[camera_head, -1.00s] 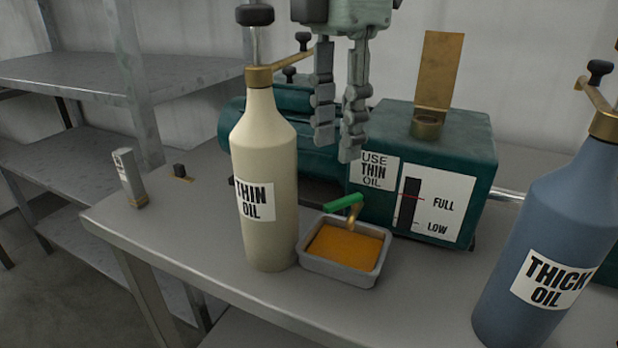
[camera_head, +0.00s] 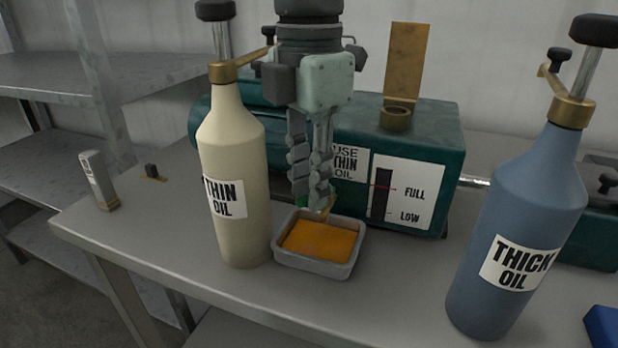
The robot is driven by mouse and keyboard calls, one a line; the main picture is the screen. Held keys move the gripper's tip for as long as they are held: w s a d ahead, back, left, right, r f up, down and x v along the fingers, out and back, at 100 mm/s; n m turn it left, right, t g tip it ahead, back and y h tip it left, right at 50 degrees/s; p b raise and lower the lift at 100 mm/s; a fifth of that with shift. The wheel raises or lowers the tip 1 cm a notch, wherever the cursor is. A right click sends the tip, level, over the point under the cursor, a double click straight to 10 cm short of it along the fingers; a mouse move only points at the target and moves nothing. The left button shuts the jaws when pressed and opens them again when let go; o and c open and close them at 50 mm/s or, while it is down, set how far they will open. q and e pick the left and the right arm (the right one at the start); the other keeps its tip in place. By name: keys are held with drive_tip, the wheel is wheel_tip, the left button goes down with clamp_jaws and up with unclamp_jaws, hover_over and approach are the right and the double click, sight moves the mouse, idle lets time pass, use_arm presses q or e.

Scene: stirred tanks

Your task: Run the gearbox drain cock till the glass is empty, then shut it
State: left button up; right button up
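The teal gearbox (camera_head: 440,150) stands on the bench, with a "USE THIN OIL" label and an upright brass flap. Its sight glass (camera_head: 379,200) is a dark strip beside FULL and LOW marks; I cannot make out an oil level in it. A grey tray (camera_head: 318,268) below holds orange-brown oil (camera_head: 320,240). My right gripper (camera_head: 311,198) points down at the cock, its fingers close together around or in front of the handle; I cannot tell whether they grip it. My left gripper is out of view.
A cream THIN OIL bottle (camera_head: 240,150) stands just left of the tray and gripper. A blue THICK OIL bottle (camera_head: 520,220) stands at the right. A small grey block (camera_head: 98,180) stands near the bench's left end. The bench (camera_head: 400,290) is clear between tray and blue bottle.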

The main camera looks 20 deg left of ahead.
clamp_jaws()
drive_tip(key=shift+f+n, duration=0.1)
drive_tip(key=shift+n, duration=0.3)
drive_tip(key=shift+s+d+n+b, duration=0.2)
drive_tip(key=shift+n+b, duration=0.25)
drive_tip(key=shift+n, duration=0.15)
drive_tip(key=shift+d+n, duration=0.2)
drive_tip(key=shift+n, duration=0.4)
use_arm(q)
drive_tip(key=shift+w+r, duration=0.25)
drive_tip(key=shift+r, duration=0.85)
use_arm(e)
drive_tip(key=shift+o, duration=1.9)
unclamp_jaws()
wheel_tip(320, 180, up, 12)
